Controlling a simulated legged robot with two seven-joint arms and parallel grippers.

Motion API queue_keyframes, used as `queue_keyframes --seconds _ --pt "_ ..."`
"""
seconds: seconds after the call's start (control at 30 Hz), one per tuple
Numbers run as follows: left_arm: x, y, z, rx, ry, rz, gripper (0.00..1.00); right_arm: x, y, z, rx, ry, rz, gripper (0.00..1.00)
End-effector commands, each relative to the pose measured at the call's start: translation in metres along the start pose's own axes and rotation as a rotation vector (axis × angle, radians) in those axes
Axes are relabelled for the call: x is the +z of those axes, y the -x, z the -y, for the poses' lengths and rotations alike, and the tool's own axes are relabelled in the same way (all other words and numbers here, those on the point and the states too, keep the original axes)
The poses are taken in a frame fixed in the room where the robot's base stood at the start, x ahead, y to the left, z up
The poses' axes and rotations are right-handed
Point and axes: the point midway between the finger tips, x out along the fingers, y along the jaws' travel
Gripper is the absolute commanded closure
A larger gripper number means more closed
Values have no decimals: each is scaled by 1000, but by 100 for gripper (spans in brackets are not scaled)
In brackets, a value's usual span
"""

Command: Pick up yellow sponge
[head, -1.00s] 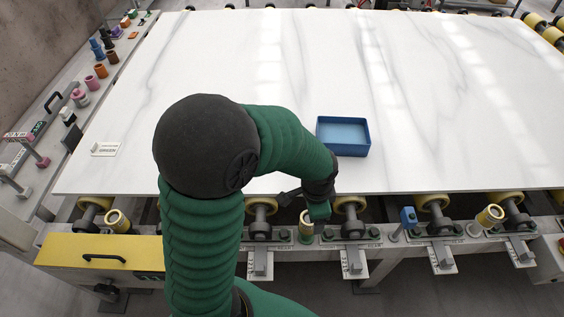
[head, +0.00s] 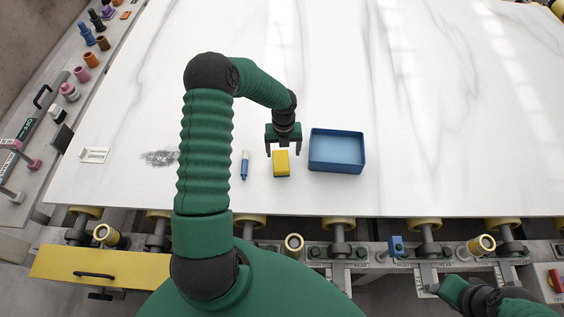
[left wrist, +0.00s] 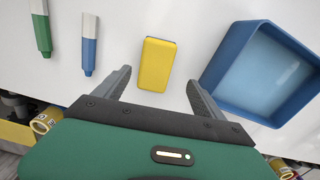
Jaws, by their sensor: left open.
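The yellow sponge (head: 281,165) lies on the white stone slab (head: 420,120), left of the blue tray. In the left wrist view the sponge (left wrist: 157,64) lies ahead of the space between the two fingers, with a thin blue edge along one end. My left gripper (head: 283,152) is open and empty, pointing down over the sponge's far end. In the left wrist view my left gripper (left wrist: 158,80) has a finger on each side, apart from the sponge. My right gripper (head: 445,289) is partly in view at the lower right, its jaws unclear.
The open blue tray (head: 337,168) stands right of the sponge and looks empty. A blue marker (head: 244,166) lies left of it; a green marker (left wrist: 41,30) lies farther left. Rollers (head: 294,244) line the front edge.

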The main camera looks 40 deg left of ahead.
Motion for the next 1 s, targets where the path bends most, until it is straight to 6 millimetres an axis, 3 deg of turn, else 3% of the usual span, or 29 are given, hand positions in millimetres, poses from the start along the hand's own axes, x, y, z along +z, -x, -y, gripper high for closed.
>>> queue_keyframes --seconds 0.4,0.67,1.0 --pt "-2 -62 -5 -1 2 -5 20 -4 15 0 0 1 0 64" --pt "-3 -66 -4 0 2 -1 20 -4 15 0 0 1 0 64" --pt "-1 -67 -5 -1 3 -3 64 -4 15 0 0 0 0 64"
